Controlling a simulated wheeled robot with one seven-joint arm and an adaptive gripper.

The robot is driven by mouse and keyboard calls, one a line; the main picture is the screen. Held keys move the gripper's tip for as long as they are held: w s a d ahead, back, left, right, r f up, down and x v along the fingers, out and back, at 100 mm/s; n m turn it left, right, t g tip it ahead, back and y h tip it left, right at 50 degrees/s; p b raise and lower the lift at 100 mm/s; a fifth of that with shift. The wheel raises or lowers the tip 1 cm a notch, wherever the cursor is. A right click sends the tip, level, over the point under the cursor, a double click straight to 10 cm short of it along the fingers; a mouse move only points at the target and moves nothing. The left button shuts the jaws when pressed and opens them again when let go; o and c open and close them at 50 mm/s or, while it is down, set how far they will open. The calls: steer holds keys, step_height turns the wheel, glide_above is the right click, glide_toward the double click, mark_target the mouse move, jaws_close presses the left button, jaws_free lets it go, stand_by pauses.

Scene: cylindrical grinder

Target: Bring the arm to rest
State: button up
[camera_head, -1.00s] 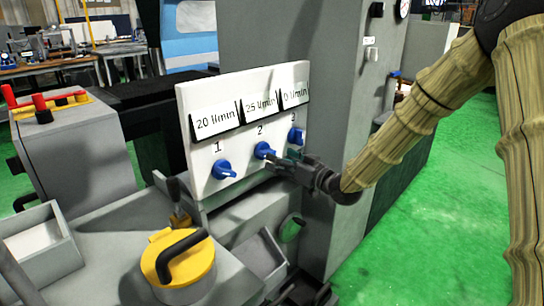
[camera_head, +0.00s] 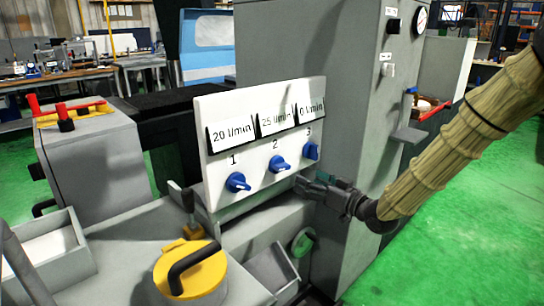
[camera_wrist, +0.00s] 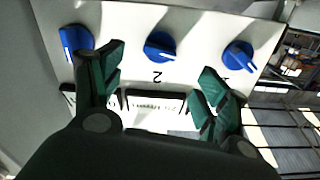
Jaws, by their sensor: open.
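My gripper (camera_head: 308,183) is in front of the white control panel (camera_head: 222,200), low and to the right of knob 2, holding nothing. In the wrist view its two dark green fingers (camera_wrist: 160,72) are spread apart, with the panel beyond them. The panel carries three blue knobs: knob 1 (camera_head: 237,181), knob 2 (camera_head: 279,164) and knob 3 (camera_head: 311,151). The displays above read 20 l/min (camera_head: 231,134), 25 l/min (camera_head: 273,122) and 0 l/min (camera_head: 310,110). In the head view the gripper appears clear of the knobs. My arm reaches in from the right.
A grey cabinet (camera_head: 350,90) stands close behind the gripper, with a small ledge (camera_head: 408,132) on its side. A yellow lid with a black handle (camera_head: 192,275) is at the front. Open green floor (camera_head: 455,215) lies to the right.

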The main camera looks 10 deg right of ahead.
steer(key=s+a+f+m+g+h, duration=0.1)
steer(key=s+f+g+h, duration=0.15)
steer(key=f, duration=0.55)
steer(key=s+a+f+m+g+h, duration=0.1)
steer(key=s+f, duration=0.3)
steer(key=f, duration=0.5)
steer(key=s+f+m+g+h, duration=0.1)
steer(key=s+f, duration=0.2)
steer(key=f, duration=0.5)
steer(key=s+f+m+g+h, duration=0.1)
steer(key=s+f+g+h, duration=0.3)
steer(key=s+f, duration=1.2)
steer(key=s+f+g+h, duration=0.1)
steer(key=s+f+g, duration=0.25)
steer(key=s, duration=0.75)
steer(key=s+f+g, duration=0.3)
steer(key=s+f, duration=0.1)
steer(key=s, duration=0.6)
step_height(320, 180, up, 18)
steer(key=p, duration=1.7)
steer(key=shift+s+d+m, duration=0.4)
steer(key=shift+d, duration=0.05)
